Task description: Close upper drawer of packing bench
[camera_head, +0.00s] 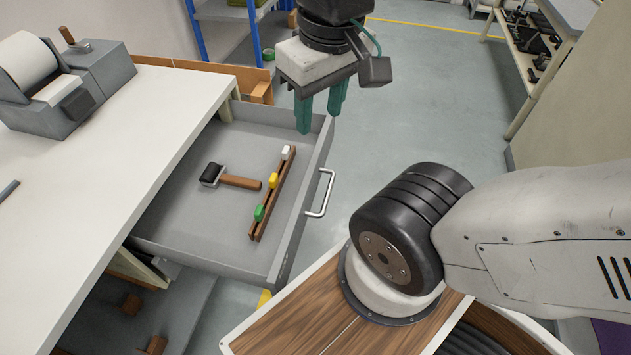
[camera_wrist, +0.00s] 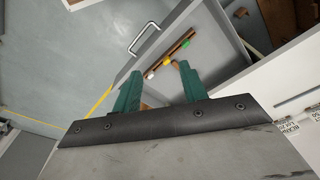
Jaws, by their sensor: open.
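The upper drawer (camera_head: 284,252) of the packing bench (camera_head: 150,98) is pulled out, its grey tray in plain view. A metal handle (camera_head: 322,194) is on its front face. In the drawer lie a roller with a wooden grip (camera_head: 240,182) and a wooden strip (camera_head: 284,178) bearing white, yellow and green pieces. My gripper (camera_head: 320,118) hangs at the drawer's far front corner, its green fingers apart and empty. In the wrist view the drawer handle (camera_wrist: 145,38) lies beyond the fingertips (camera_wrist: 158,78). I cannot tell whether a finger touches the drawer.
A grey dispenser with a white roll (camera_head: 62,80) stands on the bench top. A lower shelf with brown blocks (camera_head: 132,304) shows under the drawer. Grey floor (camera_head: 430,110) is clear to the right of the drawer. A shelf rack (camera_head: 535,50) stands at the far right.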

